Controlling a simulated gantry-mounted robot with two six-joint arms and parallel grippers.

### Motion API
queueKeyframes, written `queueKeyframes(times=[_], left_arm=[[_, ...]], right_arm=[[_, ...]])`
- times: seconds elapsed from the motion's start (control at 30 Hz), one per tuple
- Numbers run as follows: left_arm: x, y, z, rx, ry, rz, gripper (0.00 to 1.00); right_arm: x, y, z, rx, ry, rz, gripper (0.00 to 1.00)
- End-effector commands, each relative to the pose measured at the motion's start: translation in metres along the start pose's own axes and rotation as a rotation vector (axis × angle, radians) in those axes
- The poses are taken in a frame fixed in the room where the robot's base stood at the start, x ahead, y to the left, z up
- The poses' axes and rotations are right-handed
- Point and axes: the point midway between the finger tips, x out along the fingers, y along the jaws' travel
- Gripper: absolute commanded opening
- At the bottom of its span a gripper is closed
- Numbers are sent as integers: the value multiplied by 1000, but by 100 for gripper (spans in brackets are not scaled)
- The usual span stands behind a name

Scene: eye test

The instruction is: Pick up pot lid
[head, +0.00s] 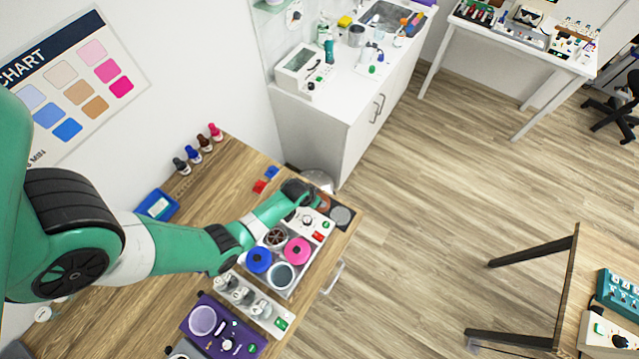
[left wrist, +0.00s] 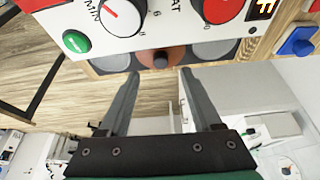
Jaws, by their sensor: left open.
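A brown round lid-like disc (left wrist: 147,56) with a small knob sits in a row between two grey discs in the left wrist view. It is probably the pot lid. It also shows as a brown patch (head: 324,203) in the head view, partly behind my wrist. My left gripper (left wrist: 160,75) is open and empty, with its two fingertips on either side of the knob in the picture. I cannot tell whether they touch anything. In the head view my left gripper (head: 314,198) is small and partly hidden by its own wrist. My right gripper is not in view.
A white control panel (head: 308,225) with knobs stands beside the discs. A grey disc (head: 341,216) lies near the table corner. Blue (head: 259,260) and pink (head: 297,250) round items sit close by, below my forearm. A purple device (head: 222,328) is nearer.

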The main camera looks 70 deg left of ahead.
Motion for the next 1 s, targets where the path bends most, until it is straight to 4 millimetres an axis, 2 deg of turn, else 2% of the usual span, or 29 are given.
queueKeyframes(times=[0.17,0.27,0.5,0.73,0.77,1.0], left_arm=[[6,0,0,0,0,0,66],[23,-1,2,0,0,0,66],[53,-1,2,1,-1,0,66],[53,-1,1,0,0,0,66],[53,-1,1,0,0,0,64],[53,-1,1,0,0,0,20]], right_arm=[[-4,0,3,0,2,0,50],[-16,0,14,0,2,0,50],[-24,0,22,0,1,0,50],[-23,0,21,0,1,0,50],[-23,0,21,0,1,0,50],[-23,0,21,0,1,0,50]])
